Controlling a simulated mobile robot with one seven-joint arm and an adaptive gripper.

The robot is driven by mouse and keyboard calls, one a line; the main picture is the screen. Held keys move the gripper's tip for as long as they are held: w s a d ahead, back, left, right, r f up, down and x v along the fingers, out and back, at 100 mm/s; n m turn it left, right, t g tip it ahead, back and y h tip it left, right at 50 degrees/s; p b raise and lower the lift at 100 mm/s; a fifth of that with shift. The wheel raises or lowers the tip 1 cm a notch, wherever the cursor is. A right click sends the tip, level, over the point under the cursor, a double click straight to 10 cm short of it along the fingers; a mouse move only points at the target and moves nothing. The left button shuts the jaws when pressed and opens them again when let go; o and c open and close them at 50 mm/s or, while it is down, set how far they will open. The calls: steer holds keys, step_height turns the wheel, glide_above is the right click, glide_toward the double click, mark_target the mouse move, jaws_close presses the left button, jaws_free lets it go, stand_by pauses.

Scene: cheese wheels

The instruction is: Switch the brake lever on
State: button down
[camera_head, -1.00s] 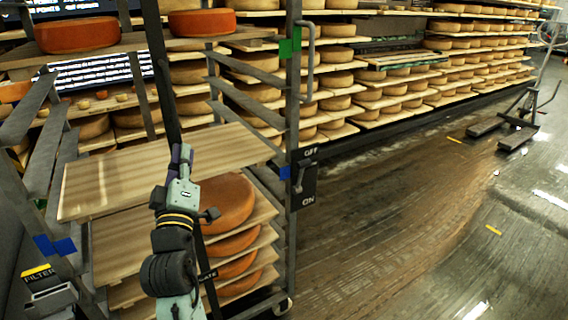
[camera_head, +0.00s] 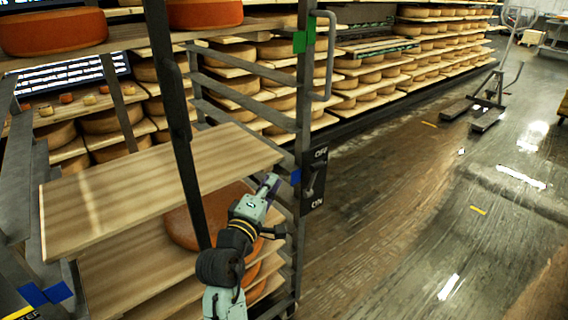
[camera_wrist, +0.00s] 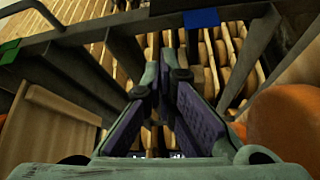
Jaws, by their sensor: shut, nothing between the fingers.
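The brake lever (camera_head: 311,184) sits on a dark panel (camera_head: 321,160) on the front right post of the cheese rack, with OFF printed above it and ON below. It is small here, and I cannot tell its exact setting. My gripper (camera_head: 270,183) is just left of the panel, in front of the rack and apart from the lever. Its fingers are shut and empty; they also show in the wrist view (camera_wrist: 166,62), meeting close to a dark rack bar. The lever cannot be made out in the wrist view.
Blue tape (camera_head: 295,177) marks the post beside the panel; green tape (camera_head: 304,40) is higher up. A wooden shelf (camera_head: 150,185) and orange cheese wheels (camera_head: 185,230) are close to my arm. A vertical bar (camera_head: 178,130) stands left of it. Open floor (camera_head: 390,240) lies to the right.

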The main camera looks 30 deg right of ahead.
mark_target(313, 180)
stand_by(0.4)
steer(key=w+d+p, duration=0.1)
steer(key=d, duration=0.2)
steer(key=w+d+p, duration=0.1)
steer(key=d, duration=0.1)
steer(key=w+d+p, duration=0.1)
steer(key=d, duration=0.2)
steer(key=shift+w+d+r+p, duration=0.3)
steer(key=shift+w+d+p, duration=0.05)
steer(key=shift+p, duration=0.05)
steer(key=shift+s+d+f, duration=0.2)
steer(key=shift+s, duration=0.4)
steer(key=shift+s+f+b, duration=0.15)
steer(key=shift+s+b, duration=0.05)
steer(key=shift+b, duration=0.25)
steer(key=shift+s+m+b, duration=0.2)
steer(key=shift+m+b, duration=0.2)
steer(key=shift+b, duration=0.05)
